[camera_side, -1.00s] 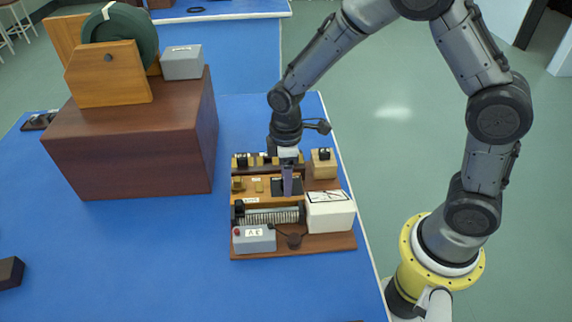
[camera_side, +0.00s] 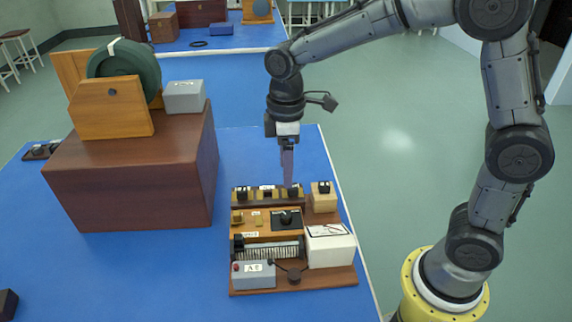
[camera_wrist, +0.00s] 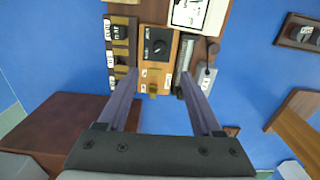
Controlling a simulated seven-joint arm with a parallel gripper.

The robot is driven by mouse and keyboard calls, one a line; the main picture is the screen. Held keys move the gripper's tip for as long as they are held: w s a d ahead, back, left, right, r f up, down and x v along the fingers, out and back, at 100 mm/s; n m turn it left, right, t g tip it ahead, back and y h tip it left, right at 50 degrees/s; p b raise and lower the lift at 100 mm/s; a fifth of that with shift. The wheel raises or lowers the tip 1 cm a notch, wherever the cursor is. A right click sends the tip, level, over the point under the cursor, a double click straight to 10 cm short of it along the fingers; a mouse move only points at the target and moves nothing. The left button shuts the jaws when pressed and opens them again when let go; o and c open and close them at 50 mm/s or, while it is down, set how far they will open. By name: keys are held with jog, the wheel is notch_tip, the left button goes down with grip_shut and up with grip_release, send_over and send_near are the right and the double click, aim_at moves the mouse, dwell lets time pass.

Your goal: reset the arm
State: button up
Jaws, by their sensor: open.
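My gripper (camera_side: 288,178) points down and hangs above the back part of the wooden instrument board, apart from it as far as I can see. In the wrist view its two long purple-grey fingers (camera_wrist: 159,75) are spread apart with nothing between them. The board (camera_side: 335,281) carries a black rotary knob on a dark plate (camera_side: 286,220), which also shows in the wrist view (camera_wrist: 158,46). It also carries a row of black switches on the back strip, a coil (camera_side: 268,248), a white meter (camera_side: 330,250) and a grey box (camera_side: 253,275).
A large brown box (camera_side: 130,180) stands left of the board, bearing a green wheel on a wooden stand (camera_side: 112,110) and a small grey box (camera_side: 184,97). Another blue bench (camera_side: 225,42) stands behind.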

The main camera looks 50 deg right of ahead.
jog(key=s+d+r+m+t, duration=0.2)
jog(key=s+d+r+t, duration=0.15)
jog(key=s+r, duration=0.55)
jog(key=s+d+f+m+t, duration=0.2)
jog(key=s+m, duration=0.5)
jog(key=s, duration=0.3)
jog(key=shift+s+d+f, duration=0.2)
jog(key=shift+s+d, duration=0.15)
jog(key=shift+s, duration=0.05)
